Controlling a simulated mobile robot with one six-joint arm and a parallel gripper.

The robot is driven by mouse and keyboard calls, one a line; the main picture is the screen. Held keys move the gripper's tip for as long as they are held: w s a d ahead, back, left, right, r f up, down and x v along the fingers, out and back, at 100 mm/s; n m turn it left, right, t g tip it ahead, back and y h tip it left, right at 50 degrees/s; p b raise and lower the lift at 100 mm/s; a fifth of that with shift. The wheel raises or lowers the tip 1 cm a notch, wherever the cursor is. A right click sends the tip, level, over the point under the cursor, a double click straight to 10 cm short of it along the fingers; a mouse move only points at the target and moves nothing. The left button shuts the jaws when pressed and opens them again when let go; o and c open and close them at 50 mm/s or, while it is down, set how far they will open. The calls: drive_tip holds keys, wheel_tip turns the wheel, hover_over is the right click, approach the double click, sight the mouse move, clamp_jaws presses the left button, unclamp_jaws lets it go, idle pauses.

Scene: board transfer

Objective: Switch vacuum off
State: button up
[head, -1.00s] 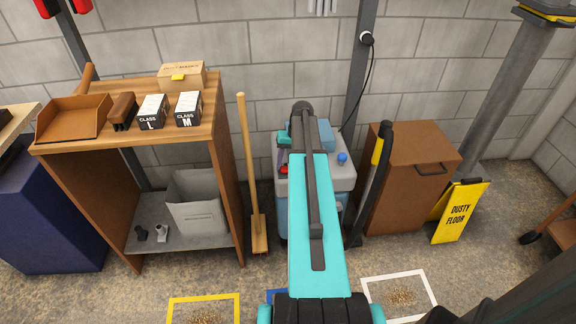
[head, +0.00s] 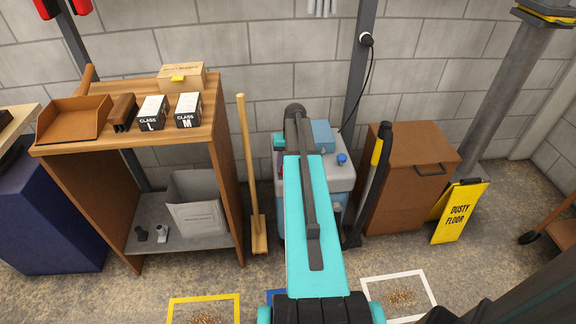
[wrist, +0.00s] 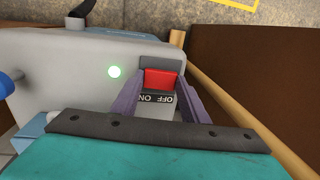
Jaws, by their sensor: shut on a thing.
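The vacuum (head: 342,178), with a grey top and blue parts, stands against the wall in the head view, partly hidden by my arm.
A wooden broom (head: 250,180) leans left of the vacuum, beside a wooden shelf unit (head: 222,145). The vacuum's black and yellow wand (head: 373,180) and a brown cabinet (head: 410,185) stand close on the right. A black cord (head: 370,75) runs from a wall socket.

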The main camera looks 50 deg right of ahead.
drive_tip(key=shift+w+a+g+h+p, duration=0.2)
drive_tip(key=shift+g+h+p, duration=0.1)
drive_tip(key=shift+g+h, duration=0.35)
drive_tip(key=shift+w+a+g+h+p, duration=0.15)
drive_tip(key=shift+g+h+p, duration=0.1)
drive_tip(key=shift+g+h, duration=0.4)
drive_tip(key=shift+s, duration=0.1)
drive_tip(key=o, duration=0.8)
drive_tip(key=shift+c, duration=0.2)
drive_tip(key=v, duration=1.3)
drive_tip(key=shift+a+r, duration=0.2)
drive_tip(key=shift+r, duration=0.2)
drive_tip(key=shift+s, duration=0.1)
